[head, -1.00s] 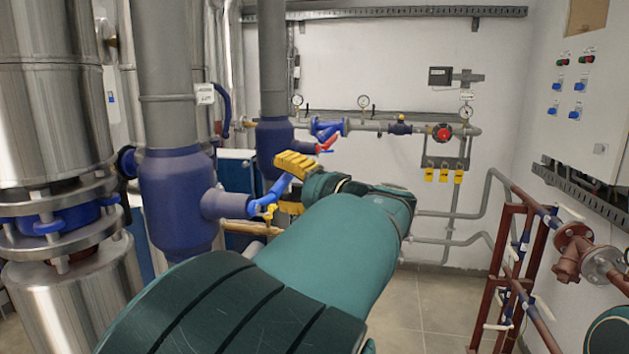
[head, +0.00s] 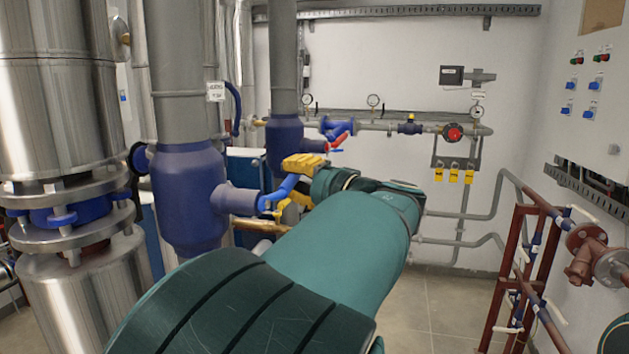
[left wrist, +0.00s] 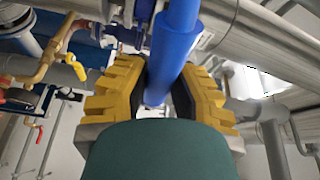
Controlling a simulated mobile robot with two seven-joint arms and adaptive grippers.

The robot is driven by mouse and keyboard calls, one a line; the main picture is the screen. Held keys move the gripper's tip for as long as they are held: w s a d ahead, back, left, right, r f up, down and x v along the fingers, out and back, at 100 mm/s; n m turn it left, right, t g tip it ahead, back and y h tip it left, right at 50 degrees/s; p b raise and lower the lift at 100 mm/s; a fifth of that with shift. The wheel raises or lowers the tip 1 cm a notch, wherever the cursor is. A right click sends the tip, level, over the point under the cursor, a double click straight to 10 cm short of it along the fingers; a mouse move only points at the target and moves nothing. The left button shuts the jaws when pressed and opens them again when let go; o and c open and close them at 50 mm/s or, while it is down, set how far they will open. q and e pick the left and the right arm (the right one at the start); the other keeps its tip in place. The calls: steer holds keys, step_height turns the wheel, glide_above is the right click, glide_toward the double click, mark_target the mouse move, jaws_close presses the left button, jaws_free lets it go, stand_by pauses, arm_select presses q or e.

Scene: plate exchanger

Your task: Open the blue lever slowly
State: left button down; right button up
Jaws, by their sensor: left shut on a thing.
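The blue lever (head: 281,191) sticks out from the side of a dark blue valve body (head: 190,200) on a thick grey pipe. It slants up and to the right in the head view. My left gripper (head: 301,180) has yellow ridged fingers, one above and one below the lever's outer end, and is shut on it. In the left wrist view the lever (left wrist: 176,45) runs as a blue bar between the two fingers of the left gripper (left wrist: 158,92). My teal left arm hides part of the space below. My right gripper is not in view.
A steel column with flanges (head: 55,100) stands at the left. A second blue valve (head: 284,145) with a red handle (head: 341,139) is behind the gripper. Red pipe framing (head: 520,260) stands at the right. Floor is open between my arm and that framing.

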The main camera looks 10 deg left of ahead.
arm_select(q)
steer(key=shift+s+r+n+y+b, duration=0.1)
steer(key=shift+r+n+y+b, duration=0.2)
steer(key=shift+r+n+b, duration=0.4)
steer(key=shift+r+b, duration=0.15)
steer(key=shift+b, duration=0.2)
steer(key=shift+r, duration=0.1)
steer(key=c, duration=0.8)
jaws_free()
steer(key=shift+a, duration=0.1)
steer(key=shift+o, duration=0.2)
steer(key=shift+s, duration=0.1)
steer(key=shift+s+d+f, duration=0.1)
steer(key=shift+d+f, duration=0.1)
steer(key=shift+d, duration=0.2)
steer(key=v, duration=1.1)
